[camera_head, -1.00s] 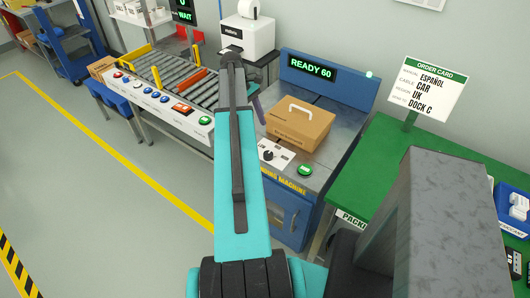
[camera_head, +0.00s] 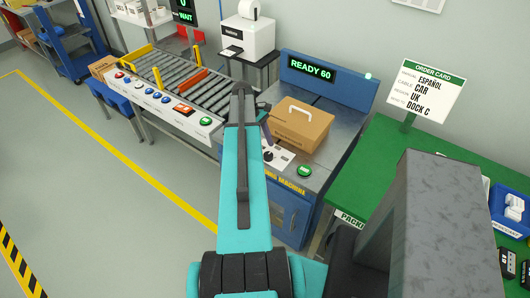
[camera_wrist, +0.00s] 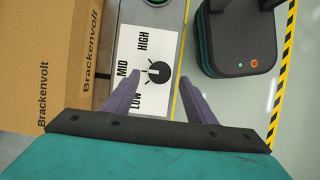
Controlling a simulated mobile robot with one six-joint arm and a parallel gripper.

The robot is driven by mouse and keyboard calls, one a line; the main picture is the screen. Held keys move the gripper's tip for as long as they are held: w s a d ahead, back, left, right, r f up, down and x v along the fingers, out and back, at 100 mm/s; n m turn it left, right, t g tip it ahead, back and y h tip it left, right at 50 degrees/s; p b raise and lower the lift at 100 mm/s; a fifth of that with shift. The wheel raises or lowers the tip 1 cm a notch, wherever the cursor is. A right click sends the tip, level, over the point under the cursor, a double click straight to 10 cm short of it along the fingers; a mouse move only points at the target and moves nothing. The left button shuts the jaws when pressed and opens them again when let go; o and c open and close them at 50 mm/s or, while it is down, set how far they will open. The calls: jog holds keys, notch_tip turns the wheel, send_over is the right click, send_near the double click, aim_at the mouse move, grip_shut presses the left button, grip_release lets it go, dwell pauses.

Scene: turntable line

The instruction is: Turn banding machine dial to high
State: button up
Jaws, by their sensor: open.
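The black dial (camera_head: 268,156) sits on a white plate on the front of the banding machine (camera_head: 291,212). In the wrist view the dial (camera_wrist: 158,73) has LOW, MID and HIGH printed around its left side, and its white mark appears to point left, toward MID. My gripper (camera_wrist: 160,79) is open, its two purple fingers apart on either side of the dial in the picture; I cannot tell the height gap. In the head view one purple finger (camera_head: 265,130) shows just above the plate, and my arm hides the plate's left part.
A cardboard box (camera_head: 299,126) stands on the machine right behind the dial. A green button (camera_head: 305,170) is to the dial's right. The machine's screen (camera_head: 311,69) reads READY 60. A roller conveyor (camera_head: 190,82) lies to the left, a green table (camera_head: 385,165) to the right.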

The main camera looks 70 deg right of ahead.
aim_at(267, 154)
jog(key=shift+p+x, duration=0.35)
jog(key=shift+x, duration=1.3)
